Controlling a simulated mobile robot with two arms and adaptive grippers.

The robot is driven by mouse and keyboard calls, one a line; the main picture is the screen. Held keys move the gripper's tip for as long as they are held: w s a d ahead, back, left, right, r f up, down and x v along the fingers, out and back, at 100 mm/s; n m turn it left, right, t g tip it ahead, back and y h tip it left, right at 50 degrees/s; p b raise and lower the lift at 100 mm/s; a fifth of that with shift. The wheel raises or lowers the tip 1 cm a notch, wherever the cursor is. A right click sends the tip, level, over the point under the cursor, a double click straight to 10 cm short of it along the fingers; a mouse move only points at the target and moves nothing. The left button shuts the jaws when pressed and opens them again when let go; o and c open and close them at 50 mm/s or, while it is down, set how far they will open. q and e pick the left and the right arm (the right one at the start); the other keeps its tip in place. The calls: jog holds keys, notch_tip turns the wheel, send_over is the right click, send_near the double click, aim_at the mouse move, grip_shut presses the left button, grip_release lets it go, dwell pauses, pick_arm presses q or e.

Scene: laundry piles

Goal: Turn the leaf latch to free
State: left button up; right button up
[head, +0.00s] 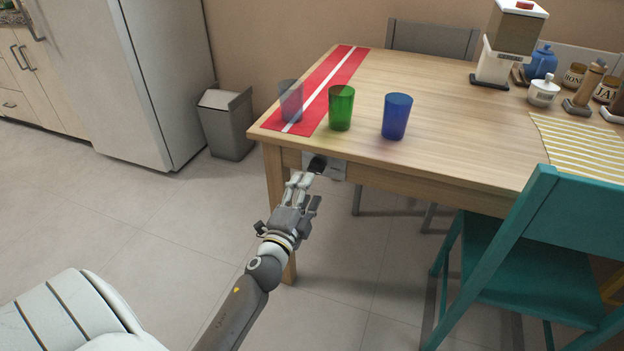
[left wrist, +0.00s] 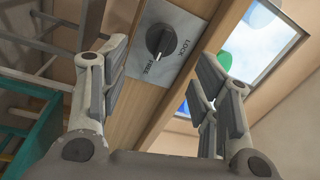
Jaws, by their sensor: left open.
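The leaf latch is a black knob (left wrist: 160,40) on a grey plate (left wrist: 176,28) marked LOCK and FREE, fixed to the wooden table edge. A small pale mark on the knob lies on its lower side, near the word FREE; its exact setting is hard to read. My left gripper (head: 301,180) is open and empty just below the knob. In the left wrist view its fingers (left wrist: 163,85) stand apart on either side of the knob. My right gripper is out of view.
A clear cup (head: 291,102), a green cup (head: 341,108) and a blue cup (head: 396,117) stand near the table's (head: 440,90) left end, by a red runner (head: 331,82). A teal chair (head: 545,240) stands at right, a grey bin (head: 228,125) at left.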

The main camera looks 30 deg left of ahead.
pick_arm(q)
jog(key=shift+v, duration=2.8)
